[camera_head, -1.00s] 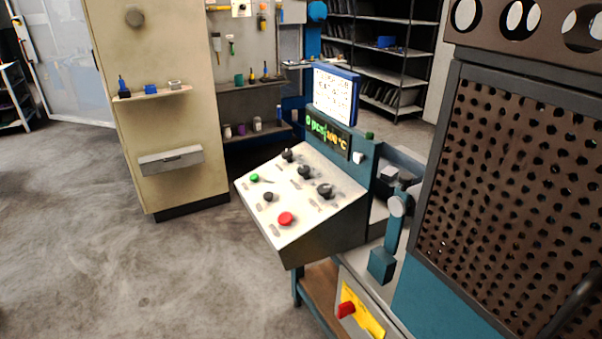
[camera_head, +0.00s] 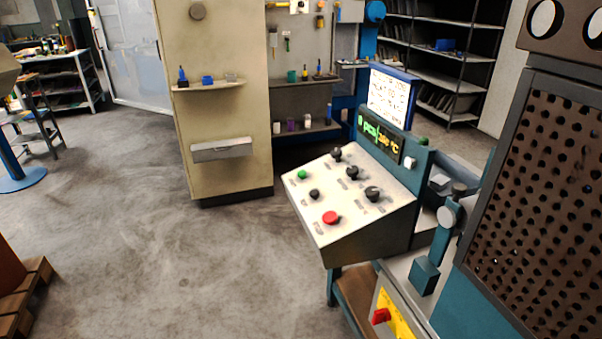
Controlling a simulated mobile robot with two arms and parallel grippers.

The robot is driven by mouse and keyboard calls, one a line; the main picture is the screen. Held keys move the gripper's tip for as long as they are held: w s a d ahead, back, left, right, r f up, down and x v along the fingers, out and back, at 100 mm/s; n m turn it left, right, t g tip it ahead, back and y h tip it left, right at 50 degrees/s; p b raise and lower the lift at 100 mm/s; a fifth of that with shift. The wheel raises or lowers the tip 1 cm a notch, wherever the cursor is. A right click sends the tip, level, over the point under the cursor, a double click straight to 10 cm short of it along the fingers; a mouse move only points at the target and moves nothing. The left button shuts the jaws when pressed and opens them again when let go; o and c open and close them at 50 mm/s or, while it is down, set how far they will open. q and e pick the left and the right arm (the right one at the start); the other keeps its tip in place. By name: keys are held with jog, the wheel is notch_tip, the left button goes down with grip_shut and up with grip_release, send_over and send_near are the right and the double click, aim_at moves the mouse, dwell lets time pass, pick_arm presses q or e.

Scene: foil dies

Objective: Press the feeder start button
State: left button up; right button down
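A sloped control panel (camera_head: 337,187) stands right of centre in the head view. It carries a green button (camera_head: 302,175) at its upper left, a small black button (camera_head: 314,194) below that, and a large red button (camera_head: 331,218) near its lower edge. Three black knobs (camera_head: 352,172) run along its upper right side. The labels are too small to read. A lit display (camera_head: 380,136) with green and yellow characters sits behind the panel. Neither of my grippers is in view.
A perforated brown machine guard (camera_head: 545,190) fills the right side. A yellow plate with a red switch (camera_head: 382,316) is below the panel. A beige cabinet (camera_head: 215,110) stands behind. A wooden pallet (camera_head: 22,300) is at lower left. The grey floor (camera_head: 180,270) left of the panel is clear.

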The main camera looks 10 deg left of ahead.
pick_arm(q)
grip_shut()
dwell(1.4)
